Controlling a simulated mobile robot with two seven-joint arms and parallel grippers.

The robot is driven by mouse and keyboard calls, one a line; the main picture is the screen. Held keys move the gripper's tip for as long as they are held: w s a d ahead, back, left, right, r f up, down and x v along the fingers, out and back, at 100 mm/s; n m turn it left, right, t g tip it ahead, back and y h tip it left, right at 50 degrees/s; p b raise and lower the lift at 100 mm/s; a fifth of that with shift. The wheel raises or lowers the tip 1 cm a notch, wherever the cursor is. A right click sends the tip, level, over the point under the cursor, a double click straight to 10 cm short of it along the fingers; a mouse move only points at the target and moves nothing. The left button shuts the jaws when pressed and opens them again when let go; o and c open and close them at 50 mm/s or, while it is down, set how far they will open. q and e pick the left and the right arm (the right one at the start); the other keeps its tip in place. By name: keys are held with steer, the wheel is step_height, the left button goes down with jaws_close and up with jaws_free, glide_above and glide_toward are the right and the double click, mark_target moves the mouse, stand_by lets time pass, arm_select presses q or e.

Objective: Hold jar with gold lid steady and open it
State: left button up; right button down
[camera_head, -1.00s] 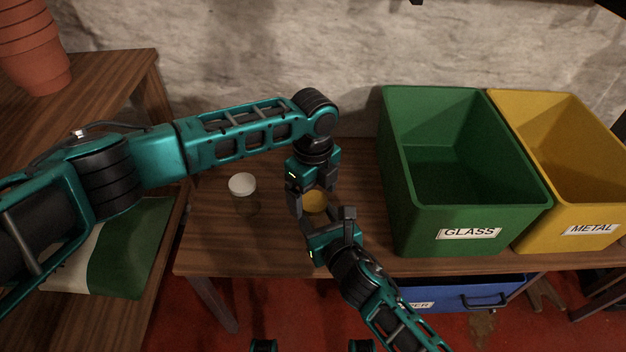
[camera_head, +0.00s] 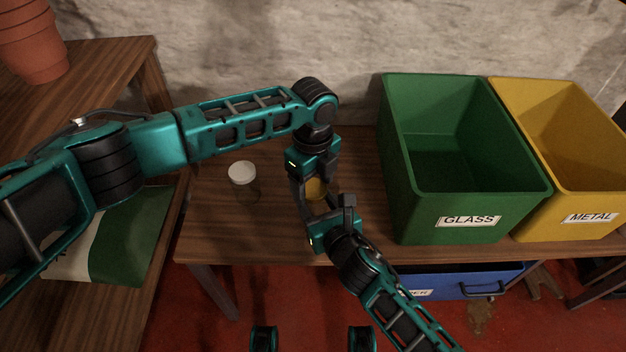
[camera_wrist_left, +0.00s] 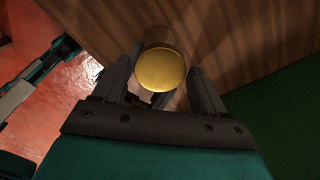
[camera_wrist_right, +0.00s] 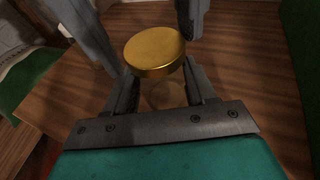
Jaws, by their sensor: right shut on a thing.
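The jar with the gold lid (camera_head: 316,188) stands upright on the wooden table, mostly hidden by my grippers in the head view. My right gripper (camera_wrist_right: 160,92) is shut on the jar's clear glass body (camera_wrist_right: 165,96), just below the lid (camera_wrist_right: 154,50). My left gripper (camera_head: 312,194) comes from above, with its fingers on either side of the gold lid. In the left wrist view, the lid (camera_wrist_left: 160,71) lies between the open fingers, with small gaps visible beside it.
A white-lidded jar (camera_head: 242,174) stands to the left on the table. The green GLASS bin (camera_head: 468,222) and yellow METAL bin (camera_head: 580,219) are at the right. A blue drawer-like bin (camera_head: 470,281) is below. Terracotta pots (camera_head: 35,45) stand on the left table.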

arm_select(q)
steer(key=o, duration=0.3)
steer(key=shift+o, duration=0.2)
steer(key=shift+r, duration=2.3)
arm_select(e)
steer(key=shift+c, duration=1.4)
jaws_free()
